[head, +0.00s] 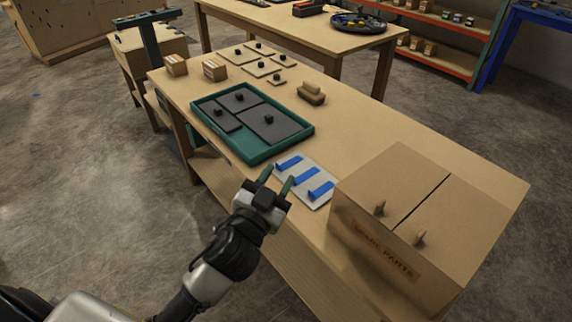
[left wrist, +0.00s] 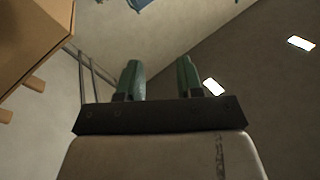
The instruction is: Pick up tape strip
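Three blue tape strips lie on a pale grey card on the workbench: the far strip (head: 289,163), the middle strip (head: 306,177) and the near strip (head: 321,191). The card (head: 309,199) is between the green tray and the cardboard box. My left gripper (head: 276,180) is at the bench's front edge, just short of the card, with its green fingers apart and nothing between them. Its fingers also show apart and empty in the left wrist view (left wrist: 160,80). My right gripper is in neither view.
A cardboard box (head: 372,249) labelled spare parts, with two wooden pegs, stands right of the card. A green tray (head: 262,157) with dark knobbed panels lies to the left. A wooden block (head: 311,94) and several knobbed plates sit farther back. The bench (head: 388,128) is clear behind the card.

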